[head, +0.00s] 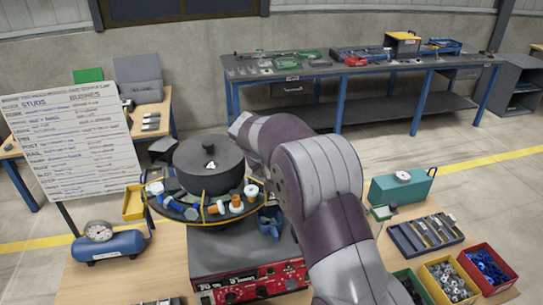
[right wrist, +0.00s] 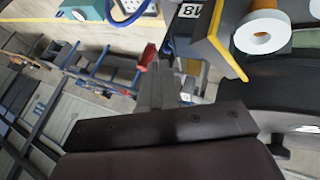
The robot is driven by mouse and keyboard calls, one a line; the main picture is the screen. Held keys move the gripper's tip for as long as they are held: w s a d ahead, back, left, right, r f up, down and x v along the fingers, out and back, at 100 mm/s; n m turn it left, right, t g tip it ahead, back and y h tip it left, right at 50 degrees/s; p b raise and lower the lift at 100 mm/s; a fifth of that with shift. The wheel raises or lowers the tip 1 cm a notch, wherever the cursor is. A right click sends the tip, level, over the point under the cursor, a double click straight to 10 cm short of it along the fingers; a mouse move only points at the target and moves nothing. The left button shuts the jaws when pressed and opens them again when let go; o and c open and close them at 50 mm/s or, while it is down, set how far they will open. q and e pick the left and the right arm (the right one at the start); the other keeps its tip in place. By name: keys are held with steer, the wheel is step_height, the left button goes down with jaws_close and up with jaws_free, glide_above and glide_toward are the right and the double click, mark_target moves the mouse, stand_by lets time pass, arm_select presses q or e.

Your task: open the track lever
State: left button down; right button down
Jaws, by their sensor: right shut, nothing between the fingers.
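The bowl feeder shows in the head view: a black drum marked 4 (head: 209,165) stands in a round bowl (head: 170,207) of bolts and coloured caps, above a red control box (head: 250,283). My right arm crosses in front of its right side and hides part of it, and the gripper is hidden there. In the right wrist view my right gripper (right wrist: 157,72) is shut and empty. A small red piece (right wrist: 148,55), possibly the track lever's tip, shows right by the fingertips; I cannot tell if they touch. My left gripper is not in view.
Parts bins (head: 487,268), a slotted tray (head: 425,232) and a teal gauge box (head: 402,187) stand right of the arm. A blue gauge tank (head: 108,245) stands left.

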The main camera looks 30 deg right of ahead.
steer(key=shift+w+d+f, duration=0.2)
steer(key=shift+d+f, duration=0.25)
steer(key=shift+f, duration=0.1)
steer(key=shift+w+f, duration=0.1)
steer(key=shift+f, duration=0.15)
steer(key=shift+s+d+n+t+y+p, duration=0.3)
steer(key=shift+d+n, duration=0.1)
steer(key=shift+n, duration=0.2)
steer(key=d+n+t+y+p, duration=0.1)
steer(key=d+n+p, duration=0.2)
steer(key=d+p, duration=0.2)
steer(key=d, duration=0.2)
steer(key=shift+s+d+n+y+p, duration=0.2)
steer(key=shift+d+n+y+p, duration=0.1)
steer(key=shift+p, duration=0.1)
steer(key=shift+d+r, duration=0.1)
steer(key=shift+r, duration=0.1)
